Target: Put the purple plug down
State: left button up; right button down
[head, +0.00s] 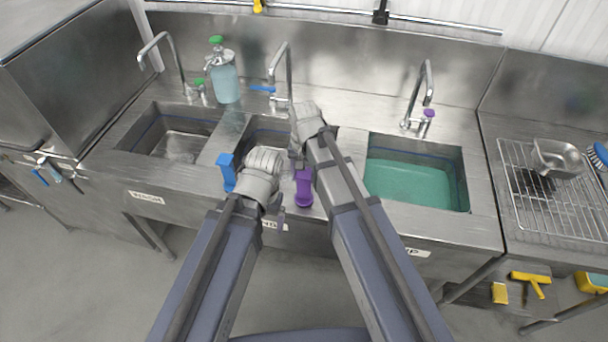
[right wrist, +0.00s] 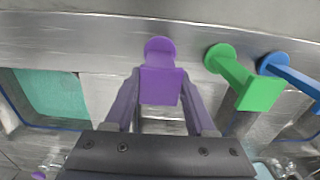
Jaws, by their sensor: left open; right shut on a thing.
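The purple plug (head: 303,190) is at the front rim of the middle sink, its round end toward the floor side. In the right wrist view the purple plug (right wrist: 161,84) sits between the two fingers of my right gripper (right wrist: 160,97), which is shut on its block-shaped part. In the head view my right gripper (head: 299,168) is mostly hidden by its own wrist. My left gripper (head: 278,208) is open and empty, left of the purple plug above the front rim. Whether the plug touches the rim cannot be told.
A green plug (right wrist: 252,86) and a blue plug (right wrist: 290,74) stand beside the purple one; the blue one also shows in the head view (head: 227,172). The right sink (head: 466,185) holds green water. A rack (head: 570,215) with a metal pan (head: 557,158) is at the right.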

jog(key=shift+c, duration=1.1)
grip_release()
notch_tip(320, 180, up, 12)
jog(key=p, duration=1.2)
jog(key=shift+r, duration=0.15)
notch_tip(320, 180, down, 12)
jog(key=b, duration=1.1)
jog(key=shift+b, duration=0.3)
jog(key=shift+r, duration=0.15)
